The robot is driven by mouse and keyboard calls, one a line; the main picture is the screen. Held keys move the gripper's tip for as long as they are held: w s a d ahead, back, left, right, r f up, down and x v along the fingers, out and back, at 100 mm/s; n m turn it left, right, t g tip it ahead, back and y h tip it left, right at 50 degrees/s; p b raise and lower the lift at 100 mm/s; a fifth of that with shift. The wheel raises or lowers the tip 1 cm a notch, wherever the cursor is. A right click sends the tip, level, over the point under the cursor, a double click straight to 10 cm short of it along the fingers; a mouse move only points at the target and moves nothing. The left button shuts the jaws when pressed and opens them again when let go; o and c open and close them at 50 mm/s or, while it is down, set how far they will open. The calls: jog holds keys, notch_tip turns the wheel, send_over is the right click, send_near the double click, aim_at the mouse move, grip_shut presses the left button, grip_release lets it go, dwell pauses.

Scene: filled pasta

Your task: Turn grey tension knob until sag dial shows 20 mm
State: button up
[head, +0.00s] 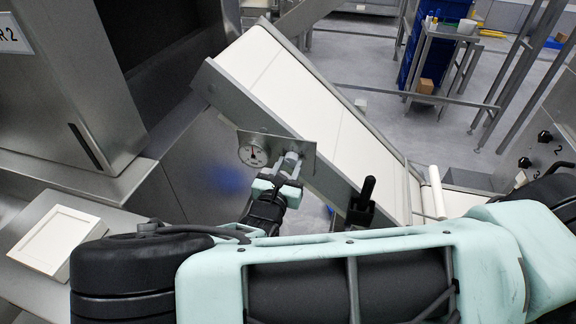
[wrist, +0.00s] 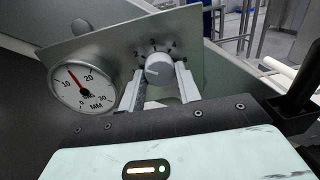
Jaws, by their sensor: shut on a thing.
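The grey tension knob (wrist: 158,72) sticks out of a metal plate with numbers printed around it. My gripper (wrist: 160,90) is shut on the knob, one finger on each side. In the head view my gripper (head: 277,181) reaches up to the knob (head: 291,160), which it partly covers. The round white sag dial (wrist: 84,88) is on the same plate, left of the knob, marked 10, 20, 30 and MM. Its red needle points up and left, between 10 and 20, roughly midway. The dial also shows in the head view (head: 253,152), too small to read.
The plate (head: 310,151) is fixed to the side of a sloping white conveyor belt (head: 315,100). A black handle (head: 363,200) stands right of my gripper. A trolley (head: 440,65) stands farther back.

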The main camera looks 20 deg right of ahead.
jog(key=n+p, duration=0.1)
jog(key=n, duration=0.5)
jog(key=shift+n, duration=0.3)
dwell(0.4)
jog(key=o, duration=1)
jog(key=shift+s, duration=0.1)
jog(key=v, duration=1.7)
jog(key=shift+s+f, duration=0.2)
